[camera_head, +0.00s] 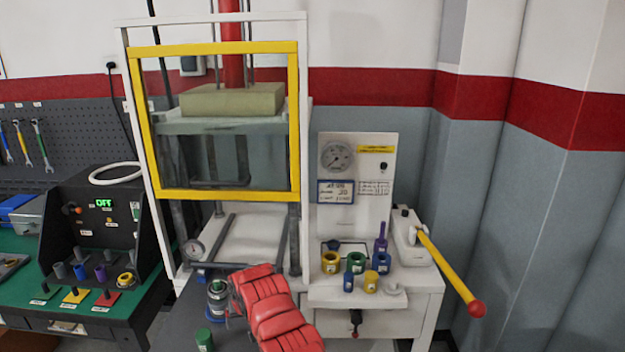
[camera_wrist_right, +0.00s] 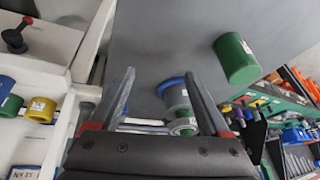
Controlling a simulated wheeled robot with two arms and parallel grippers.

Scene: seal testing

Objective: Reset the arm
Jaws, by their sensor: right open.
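My right arm, in a red sleeve, comes in at the bottom middle of the head view. Its gripper (camera_head: 232,310) is mostly hidden behind the sleeve, close to a metal fitting (camera_head: 217,294) on the dark grey surface. In the right wrist view the two fingers of the gripper (camera_wrist_right: 165,88) stand wide apart. The fitting, with a blue ring (camera_wrist_right: 172,90), shows in the space between them; I cannot tell whether they touch it. A green cylinder (camera_wrist_right: 236,60) lies apart from the fingers; it also shows in the head view (camera_head: 204,340). My left gripper is not in view.
A press (camera_head: 150,120) with a yellow-framed guard stands behind the arm. To the right, a white bench (camera_head: 425,282) holds several coloured rings and plugs, beside a yellow lever (camera_head: 445,265). A black control box (camera_head: 95,225) stands on the green bench at left.

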